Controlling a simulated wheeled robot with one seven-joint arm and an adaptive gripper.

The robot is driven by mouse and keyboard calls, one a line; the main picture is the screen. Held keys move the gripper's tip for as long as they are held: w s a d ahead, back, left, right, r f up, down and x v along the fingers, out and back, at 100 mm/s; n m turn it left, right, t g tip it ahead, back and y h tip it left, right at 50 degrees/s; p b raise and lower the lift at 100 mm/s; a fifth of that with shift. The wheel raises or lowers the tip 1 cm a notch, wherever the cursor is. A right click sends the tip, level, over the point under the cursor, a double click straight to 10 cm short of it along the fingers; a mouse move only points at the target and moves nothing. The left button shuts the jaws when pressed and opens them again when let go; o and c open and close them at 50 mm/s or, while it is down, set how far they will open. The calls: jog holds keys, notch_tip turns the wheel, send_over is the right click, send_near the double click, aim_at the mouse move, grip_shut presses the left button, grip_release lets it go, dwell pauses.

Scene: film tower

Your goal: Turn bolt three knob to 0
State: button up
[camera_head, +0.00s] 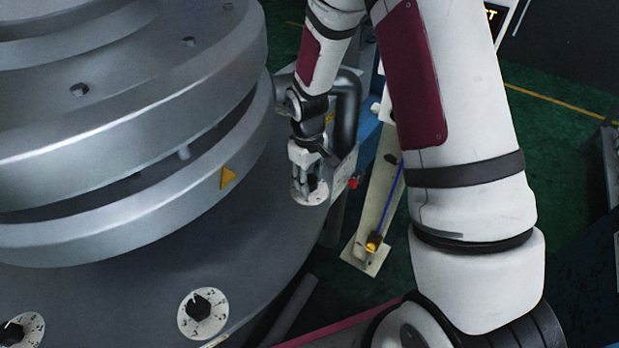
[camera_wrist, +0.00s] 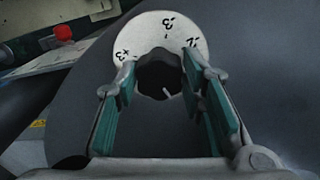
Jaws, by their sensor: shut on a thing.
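A black knob (camera_wrist: 160,80) sits at the middle of a round white dial (camera_wrist: 172,25) in the wrist view. The dial's visible marks read +3, -3 and -2; the rest of it is hidden or out of view. A short white pointer line on the knob points down and slightly right in the picture, away from these marks. My gripper (camera_wrist: 159,66) is shut on the knob, one green-padded finger on each side. In the head view my gripper (camera_head: 311,181) reaches down onto this dial (camera_head: 308,199) at the right edge of the grey flange, largely covering the knob.
Two more black knobs on white dials stand on the flange, one at front centre (camera_head: 201,307) and one at bottom left (camera_head: 14,332). Large grey metal rings (camera_head: 130,200) rise just left of my gripper. A red button (camera_head: 353,183) is close on its right.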

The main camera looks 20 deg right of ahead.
jog(key=o, duration=1.1)
jog(key=shift+o, duration=0.2)
notch_tip(320, 180, up, 12)
jog(key=shift+a, duration=0.2)
jog(key=shift+s, duration=0.1)
